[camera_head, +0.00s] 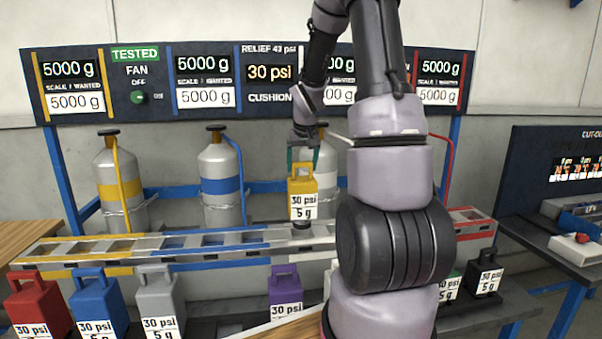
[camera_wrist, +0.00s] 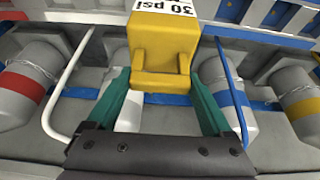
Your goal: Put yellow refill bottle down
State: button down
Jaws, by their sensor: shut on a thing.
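The yellow refill bottle (camera_head: 302,184) hangs upright from my gripper (camera_head: 302,158) in the head view. Its label reads 30 psi and 5 g. The teal fingers are shut on its handle. In the wrist view the yellow bottle (camera_wrist: 160,40) fills the top middle, between the fingers of my gripper (camera_wrist: 160,88). In the head view the bottle shows over the slotted rail (camera_head: 215,251), near its middle. I cannot tell how much gap lies beneath it. My arm hides part of the rail and bench to the right.
Red (camera_head: 38,308), blue (camera_head: 98,306), grey (camera_head: 160,302) and purple (camera_head: 284,290) bottles stand in front of the rail. A black bottle (camera_head: 485,275) stands at the right. Gas cylinders (camera_head: 220,175) stand behind the rail, below a display panel (camera_head: 139,70).

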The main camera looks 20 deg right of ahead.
aim_at(302, 179)
jog(key=shift+f, duration=2.85)
grip_release()
jog(key=shift+f, duration=0.1)
jog(key=s+a+r+t, duration=0.1)
jog(key=s+a+r, duration=0.4)
jog(key=r, duration=0.5)
jog(key=s+a+r, duration=0.3)
jog(key=s+r, duration=0.5)
jog(key=r, duration=0.2)
jog(key=s+a+r+y, duration=0.1)
jog(key=s+a, duration=0.1)
jog(key=s, duration=0.2)
jog(key=s+a+r+t+y, duration=0.1)
jog(key=s+a+r, duration=0.1)
jog(key=s, duration=0.3)
jog(key=s+a+r+m+t+y, duration=0.1)
jog(key=s+a, duration=0.2)
jog(key=s, duration=0.2)
jog(key=shift+a+r, duration=0.3)
jog(key=shift+r, duration=0.05)
